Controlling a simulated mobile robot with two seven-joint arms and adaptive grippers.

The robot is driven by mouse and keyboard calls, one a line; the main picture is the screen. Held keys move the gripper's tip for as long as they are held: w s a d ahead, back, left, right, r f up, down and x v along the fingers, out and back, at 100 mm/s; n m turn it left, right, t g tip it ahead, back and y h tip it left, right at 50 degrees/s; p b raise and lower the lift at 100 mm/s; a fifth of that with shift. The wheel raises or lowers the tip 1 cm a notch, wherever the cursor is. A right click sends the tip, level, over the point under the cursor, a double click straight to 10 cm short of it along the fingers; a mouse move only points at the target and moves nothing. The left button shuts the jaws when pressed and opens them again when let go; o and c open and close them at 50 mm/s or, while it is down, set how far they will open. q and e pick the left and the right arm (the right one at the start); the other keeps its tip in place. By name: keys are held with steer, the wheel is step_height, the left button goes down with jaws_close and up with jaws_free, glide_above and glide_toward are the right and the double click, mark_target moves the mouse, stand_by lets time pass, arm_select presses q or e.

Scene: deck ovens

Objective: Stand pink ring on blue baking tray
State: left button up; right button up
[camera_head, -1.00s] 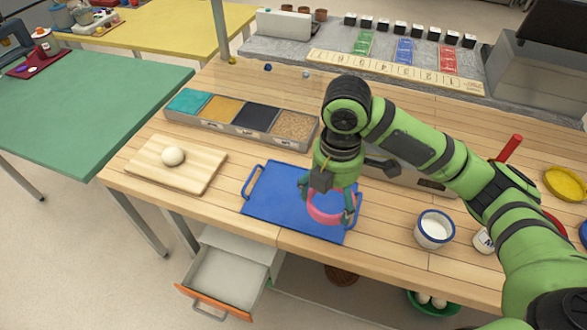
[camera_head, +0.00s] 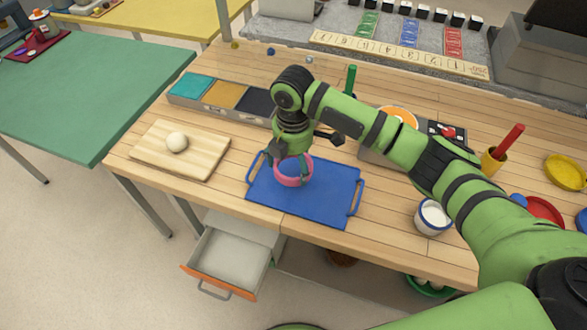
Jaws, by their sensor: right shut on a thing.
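The pink ring (camera_head: 293,180) is held at the fingers of my right gripper (camera_head: 290,168), which is shut on it. The ring is over the left half of the blue baking tray (camera_head: 325,196); I cannot tell whether it touches the tray. The tray lies flat on the wooden table and has a handle at each end. My left gripper is not in view.
A white bowl with a blue rim (camera_head: 432,217) stands to the right. A compartment box (camera_head: 225,98) is behind. An open drawer (camera_head: 228,262) sticks out below the table's front edge.

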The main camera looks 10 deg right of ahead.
mark_target(293, 173)
step_height(293, 173, down, 4)
steer(key=shift+r+p, duration=0.25)
steer(key=shift+p, duration=0.25)
steer(key=shift+f, duration=0.1)
steer(key=shift+f, duration=0.2)
steer(key=o, duration=0.9)
steer(key=shift+r, duration=0.1)
steer(key=shift+r+b, duration=1.5)
steer(key=shift+r, duration=4.65)
